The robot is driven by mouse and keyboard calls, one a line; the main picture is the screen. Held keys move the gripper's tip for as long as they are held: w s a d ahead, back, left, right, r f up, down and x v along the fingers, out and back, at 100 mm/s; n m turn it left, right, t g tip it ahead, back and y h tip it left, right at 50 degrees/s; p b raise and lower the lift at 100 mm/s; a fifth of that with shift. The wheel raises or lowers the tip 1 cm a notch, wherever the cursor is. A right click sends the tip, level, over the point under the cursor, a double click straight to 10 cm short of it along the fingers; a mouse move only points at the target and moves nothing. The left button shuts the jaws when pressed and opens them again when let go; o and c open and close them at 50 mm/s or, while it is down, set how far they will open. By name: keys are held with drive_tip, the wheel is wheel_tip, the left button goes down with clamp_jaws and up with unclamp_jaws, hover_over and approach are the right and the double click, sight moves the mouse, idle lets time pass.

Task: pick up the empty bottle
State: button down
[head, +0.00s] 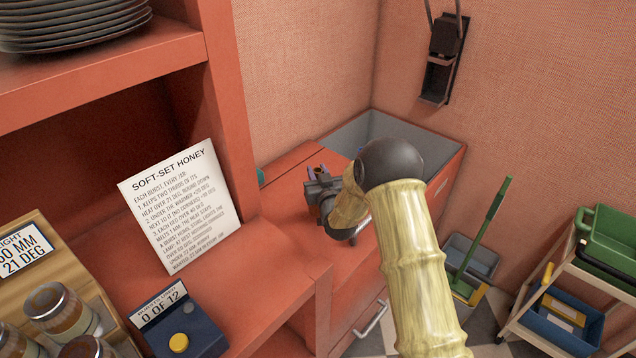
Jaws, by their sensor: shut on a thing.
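My gripper (320,188) is dark and small in the head view, over the red counter beside the shelf upright. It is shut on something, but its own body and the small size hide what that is. No bottle can be clearly made out in this view. A small teal rounded thing (260,173) shows just past the shelf upright, to the left of my gripper and apart from it. Most of it is hidden by the upright, so I cannot tell what it is.
A grey open basin (345,134) lies behind my arm. On the left are a honey sign (183,208), a blue counter box (180,325) with a yellow button, and several jars (58,310). Plates (70,25) sit above. A trolley (575,285) and a grey bucket (478,255) stand right.

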wheel_tip(320, 180, up, 6)
drive_tip(key=shift+w+d+f+b, duration=0.1)
drive_tip(key=shift+b, duration=0.25)
drive_tip(key=shift+r, duration=0.5)
